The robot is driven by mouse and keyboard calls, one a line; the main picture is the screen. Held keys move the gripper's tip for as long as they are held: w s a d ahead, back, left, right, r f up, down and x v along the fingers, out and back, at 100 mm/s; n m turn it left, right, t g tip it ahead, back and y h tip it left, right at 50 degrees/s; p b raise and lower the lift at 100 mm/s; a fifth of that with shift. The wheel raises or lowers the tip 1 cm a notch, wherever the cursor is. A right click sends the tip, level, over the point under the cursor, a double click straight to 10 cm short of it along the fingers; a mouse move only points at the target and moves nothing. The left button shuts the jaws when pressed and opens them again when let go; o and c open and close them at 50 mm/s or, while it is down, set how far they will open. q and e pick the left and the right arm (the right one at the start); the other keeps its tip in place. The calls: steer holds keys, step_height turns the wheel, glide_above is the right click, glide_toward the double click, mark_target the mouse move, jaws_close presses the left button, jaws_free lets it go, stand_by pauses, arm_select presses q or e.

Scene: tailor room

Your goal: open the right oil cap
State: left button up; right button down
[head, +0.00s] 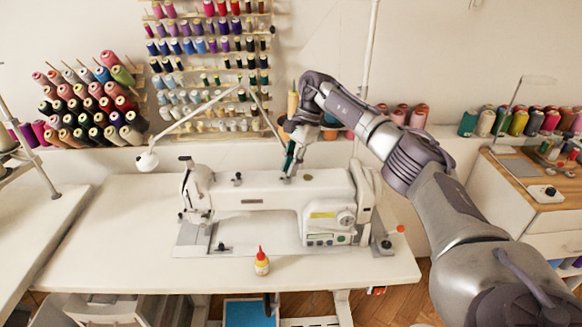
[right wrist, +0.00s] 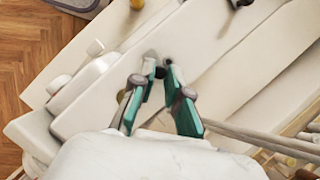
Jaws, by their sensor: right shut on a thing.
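The white sewing machine (head: 265,197) stands on the table, and its body also fills much of the right wrist view (right wrist: 110,100). My right gripper (head: 288,174) reaches down to the top of the machine, right of its middle. In the right wrist view its teal fingertips (right wrist: 159,70) are close together at a small part on the machine's top. The gripper is shut on this part, which appears to be the right oil cap; the fingers mostly hide it. A small dark knob (head: 237,178) sits farther left on the machine's top. My left gripper is not in view.
A red-topped bottle (head: 262,262) stands on the white table (head: 130,250) in front of the machine. A lamp (head: 147,160) on a jointed arm is at the back left. Thread racks (head: 215,65) line the wall behind. The table's left part is clear.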

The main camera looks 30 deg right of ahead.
stand_by(0.5)
steer(key=c, duration=1.2)
jaws_free()
steer(key=shift+o, duration=0.2)
steer(key=shift+r, duration=0.1)
steer(key=v, duration=1.1)
steer(key=shift+d+r, duration=0.15)
steer(key=shift+r, duration=0.25)
